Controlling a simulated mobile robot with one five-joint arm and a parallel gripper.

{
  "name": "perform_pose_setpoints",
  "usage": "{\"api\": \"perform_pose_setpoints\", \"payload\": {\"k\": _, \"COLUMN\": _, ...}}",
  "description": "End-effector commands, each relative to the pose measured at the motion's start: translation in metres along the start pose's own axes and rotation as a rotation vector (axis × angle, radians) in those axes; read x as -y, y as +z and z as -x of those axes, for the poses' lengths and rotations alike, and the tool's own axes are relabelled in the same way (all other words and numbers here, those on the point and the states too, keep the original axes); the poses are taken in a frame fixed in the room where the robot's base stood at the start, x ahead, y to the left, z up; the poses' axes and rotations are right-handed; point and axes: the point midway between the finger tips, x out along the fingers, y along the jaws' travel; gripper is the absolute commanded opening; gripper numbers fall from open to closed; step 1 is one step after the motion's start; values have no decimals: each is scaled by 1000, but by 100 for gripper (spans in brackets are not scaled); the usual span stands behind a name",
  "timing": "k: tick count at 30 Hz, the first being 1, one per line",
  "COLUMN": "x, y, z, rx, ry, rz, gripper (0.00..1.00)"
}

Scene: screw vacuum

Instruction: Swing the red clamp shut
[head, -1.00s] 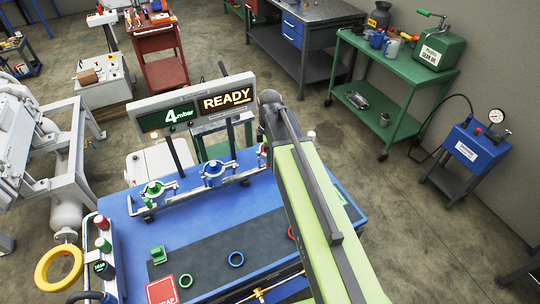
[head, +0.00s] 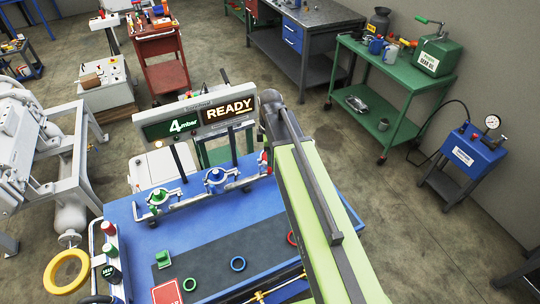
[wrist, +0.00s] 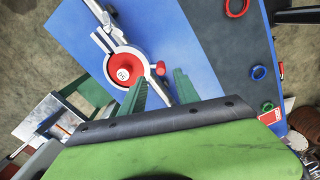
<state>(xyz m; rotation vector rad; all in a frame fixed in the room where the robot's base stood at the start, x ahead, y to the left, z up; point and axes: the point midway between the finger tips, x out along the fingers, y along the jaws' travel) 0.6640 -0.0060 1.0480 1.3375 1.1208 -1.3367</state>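The red clamp (wrist: 111,52) shows in the wrist view as a silver ring and arm around a red round part, with a small red knob (wrist: 160,68) on a pale lever. My gripper (wrist: 159,77) has two green fingers spread apart, one on each side of the lever near the knob. I cannot tell whether either finger touches it. In the head view my own arm hides most of the red clamp; only a bit of red (head: 264,157) shows at the arm's left edge. My gripper is hidden there too.
The blue clamp (head: 215,178) and green clamp (head: 158,197) stand to the left in the same row. Red (head: 291,238), blue (head: 237,264) and green (head: 190,284) rings lie on the dark mat. A display (head: 196,117) reading 4 mbar and READY stands behind the clamps.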

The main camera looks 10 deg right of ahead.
Motion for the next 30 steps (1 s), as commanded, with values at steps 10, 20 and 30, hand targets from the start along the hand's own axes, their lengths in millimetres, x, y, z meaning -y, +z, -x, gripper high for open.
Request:
{"api": "perform_pose_setpoints", "payload": {"k": 10, "x": 0, "y": 1, "z": 92, "rx": 0, "ry": 1, "rz": -1, "gripper": 38}}
{"api": "perform_pose_setpoints", "payload": {"k": 20, "x": 0, "y": 1, "z": 130, "rx": -1, "ry": 1, "rz": -1, "gripper": 38}}
{"api": "perform_pose_setpoints", "payload": {"k": 30, "x": 0, "y": 1, "z": 128, "rx": -1, "ry": 1, "rz": -1, "gripper": 38}}
